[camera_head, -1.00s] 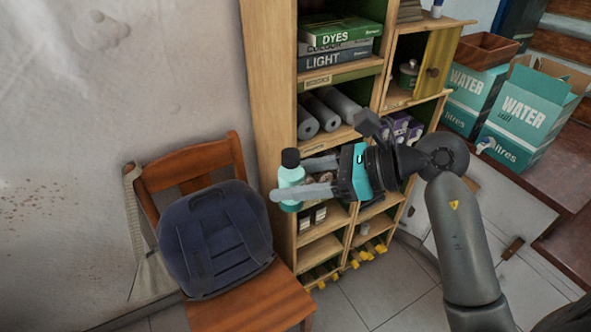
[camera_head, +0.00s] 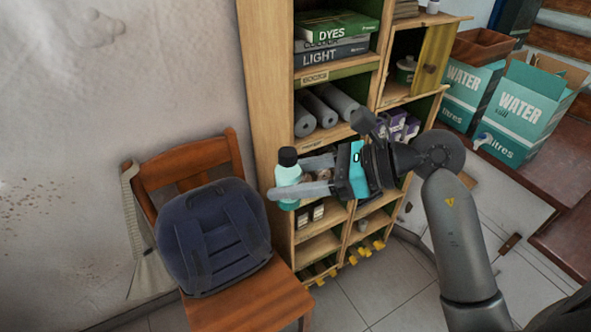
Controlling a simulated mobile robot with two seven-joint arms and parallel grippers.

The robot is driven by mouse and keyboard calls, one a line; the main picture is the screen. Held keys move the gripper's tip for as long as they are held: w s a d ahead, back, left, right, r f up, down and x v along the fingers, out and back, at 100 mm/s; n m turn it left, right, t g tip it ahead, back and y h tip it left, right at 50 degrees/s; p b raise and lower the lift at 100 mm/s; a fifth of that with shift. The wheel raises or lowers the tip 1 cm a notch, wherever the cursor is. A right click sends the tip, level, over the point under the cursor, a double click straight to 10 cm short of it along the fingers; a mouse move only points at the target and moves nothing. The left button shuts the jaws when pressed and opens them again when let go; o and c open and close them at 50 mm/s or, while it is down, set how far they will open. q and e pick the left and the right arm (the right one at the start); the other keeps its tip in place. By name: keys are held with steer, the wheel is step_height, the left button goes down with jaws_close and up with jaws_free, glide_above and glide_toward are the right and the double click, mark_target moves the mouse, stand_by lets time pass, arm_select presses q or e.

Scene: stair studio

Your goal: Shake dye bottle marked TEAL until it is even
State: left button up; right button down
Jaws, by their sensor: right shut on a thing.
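A small teal bottle (camera_head: 287,175) with a black cap is in the head view, left of the shelf's lower compartments. My right gripper (camera_head: 303,178) comes in from the right and is shut on the bottle, with its grey fingers on either side of it. The bottle stands nearly upright in the grip, held in the air in front of the wooden shelf. Its label cannot be read from here. My left gripper is not in view.
The wooden shelf (camera_head: 263,120) holds books, grey rolls (camera_head: 318,108) and small boxes close behind the bottle. A chair (camera_head: 190,157) with a dark blue backpack (camera_head: 214,238) stands at the left. Water boxes (camera_head: 525,112) stand at the right.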

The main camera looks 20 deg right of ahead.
steer(key=shift+w+r, duration=0.1)
steer(key=shift+r, duration=7.15)
step_height(320, 180, down, 14)
step_height(320, 180, up, 14)
step_height(320, 180, down, 14)
steer(key=shift+r, duration=0.2)
steer(key=shift+f, duration=0.35)
steer(key=shift+r, duration=0.1)
steer(key=shift+d, duration=0.1)
